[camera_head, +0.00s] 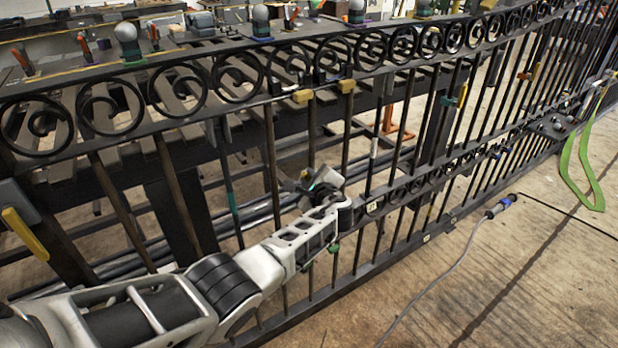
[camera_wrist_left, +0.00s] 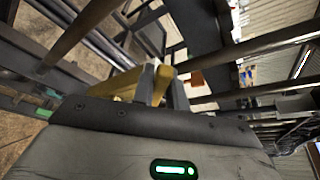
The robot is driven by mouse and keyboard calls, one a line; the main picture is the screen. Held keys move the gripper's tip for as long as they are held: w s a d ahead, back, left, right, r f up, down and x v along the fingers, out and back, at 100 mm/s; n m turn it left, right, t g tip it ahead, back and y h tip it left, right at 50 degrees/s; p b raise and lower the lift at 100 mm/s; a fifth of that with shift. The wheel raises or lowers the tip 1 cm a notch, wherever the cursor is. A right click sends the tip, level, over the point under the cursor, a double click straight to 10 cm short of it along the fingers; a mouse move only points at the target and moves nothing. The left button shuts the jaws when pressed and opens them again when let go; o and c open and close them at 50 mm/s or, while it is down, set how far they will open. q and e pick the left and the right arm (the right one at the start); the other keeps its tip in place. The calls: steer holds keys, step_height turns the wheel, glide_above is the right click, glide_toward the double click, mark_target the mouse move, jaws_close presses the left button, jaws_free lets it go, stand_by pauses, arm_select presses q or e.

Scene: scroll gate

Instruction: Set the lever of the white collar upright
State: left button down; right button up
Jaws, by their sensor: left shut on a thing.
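My left gripper (camera_head: 322,183) is at the black scroll gate (camera_head: 262,152), among its upright bars near the middle. In the left wrist view its fingers (camera_wrist_left: 160,84) are shut on a yellow lever (camera_wrist_left: 124,82), which lies slanted across the picture. The collar of this lever is hidden in the head view by the gripper and cannot be made out in the wrist view. My right gripper is not in view.
Other yellow pieces (camera_head: 302,96) sit high on nearby bars, and a teal collar (camera_head: 447,101) farther right. A slatted bench (camera_head: 70,170) stands behind the gate. The floor before the gate is otherwise clear.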

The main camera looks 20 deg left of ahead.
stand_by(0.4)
arm_select(q)
steer(key=c, duration=1.4)
jaws_free()
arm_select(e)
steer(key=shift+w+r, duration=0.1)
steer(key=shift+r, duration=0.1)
arm_select(q)
steer(key=shift+s+d+r, duration=0.1)
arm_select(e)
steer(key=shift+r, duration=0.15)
arm_select(q)
steer(key=p+v, duration=0.4)
steer(key=v, duration=1.1)
steer(key=shift+s+d+p, duration=0.25)
steer(key=shift+s+p, duration=0.05)
steer(key=shift+p, duration=0.05)
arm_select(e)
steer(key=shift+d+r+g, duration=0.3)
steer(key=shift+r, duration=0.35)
